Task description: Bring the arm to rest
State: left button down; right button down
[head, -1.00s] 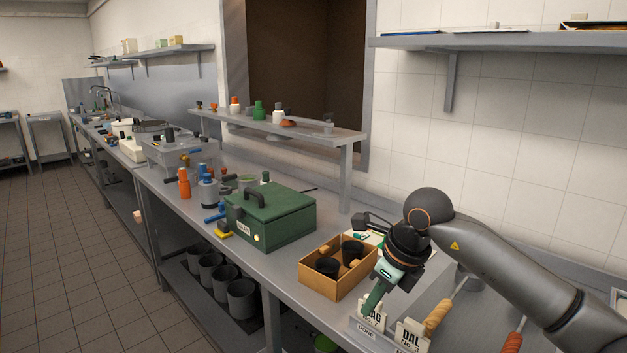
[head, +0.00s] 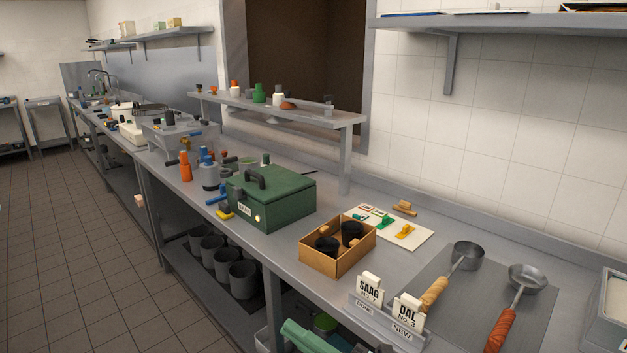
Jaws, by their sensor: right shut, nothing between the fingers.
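My left gripper is not in view.
On the counter stand a green box (head: 270,208), a cardboard box with black cups (head: 337,262), SAAG (head: 369,291) and DAL (head: 407,312) signs and two ladles (head: 466,257) (head: 527,280). Dark pots (head: 241,282) stand on the lower shelf. The floor at left is clear.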

jog(key=s+d+f+m+t+h, duration=0.2)
jog(key=d+f+m+t+h, duration=0.1)
jog(key=d+f+m+h, duration=0.5)
jog(key=s+d+f+m+t+h, duration=0.1)
jog(key=d+f+m+t+h, duration=0.1)
jog(key=d+f+m+h, duration=0.55)
jog(key=s+d+f+m+g, duration=0.1)
jog(key=s+f+m+g, duration=0.2)
jog(key=s+f, duration=0.4)
jog(key=s+d+f+m+g+h, duration=0.1)
jog(key=s+d+f+m+g, duration=0.1)
jog(key=s+f+m, duration=0.4)
notch_tip(320, 180, down, 3)
jog(key=shift+s+d+f+g, duration=0.1)
jog(key=shift+s+d+g, duration=0.2)
jog(key=shift+s+g, duration=0.6)
jog(key=shift+s+m+t, duration=0.15)
jog(key=shift+m+t, duration=0.1)
jog(key=shift+t, duration=0.05)
